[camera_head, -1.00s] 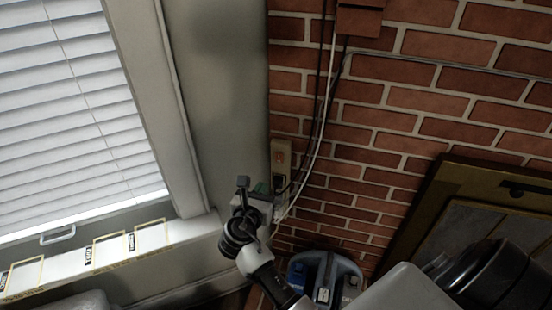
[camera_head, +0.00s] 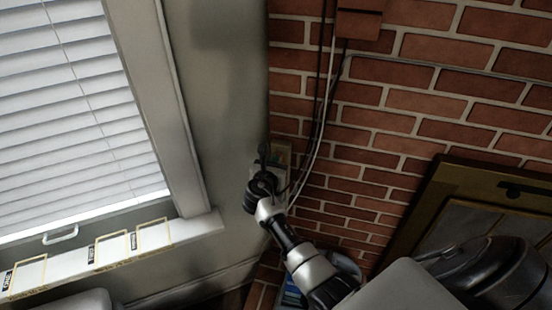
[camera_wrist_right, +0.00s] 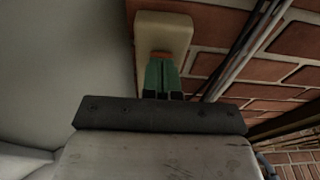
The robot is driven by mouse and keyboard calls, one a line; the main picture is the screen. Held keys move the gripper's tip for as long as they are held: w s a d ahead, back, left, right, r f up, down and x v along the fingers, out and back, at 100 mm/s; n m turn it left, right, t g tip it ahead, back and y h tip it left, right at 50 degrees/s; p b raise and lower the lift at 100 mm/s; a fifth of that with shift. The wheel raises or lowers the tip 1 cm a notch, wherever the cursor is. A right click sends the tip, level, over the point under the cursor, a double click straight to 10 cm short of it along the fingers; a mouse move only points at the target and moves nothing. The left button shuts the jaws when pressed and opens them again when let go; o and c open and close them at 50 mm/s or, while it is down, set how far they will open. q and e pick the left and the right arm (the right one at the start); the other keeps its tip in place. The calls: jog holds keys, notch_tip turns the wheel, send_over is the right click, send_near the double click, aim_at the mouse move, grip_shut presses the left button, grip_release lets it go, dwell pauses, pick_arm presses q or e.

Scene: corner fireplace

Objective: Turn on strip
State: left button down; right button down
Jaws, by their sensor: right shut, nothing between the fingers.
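The strip (camera_head: 283,149) is a beige block mounted upright low on the brick wall, right beside the corner. In the head view my right gripper (camera_head: 263,154) covers much of it. In the right wrist view the strip (camera_wrist_right: 163,28) stands straight ahead, with an orange-red switch (camera_wrist_right: 160,54) on it. My right gripper's green fingers (camera_wrist_right: 161,74) are shut and empty. Their tips are at the lower edge of the switch in the picture; I cannot tell whether they touch it. My left gripper is not in view.
Dark and white cables (camera_head: 319,125) run down the brick wall (camera_head: 420,80) just right of the strip. A dark framed panel (camera_head: 450,195) is at the right.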

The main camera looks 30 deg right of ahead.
jog(key=shift+w+d+r, duration=0.1)
jog(key=shift+w+d, duration=0.2)
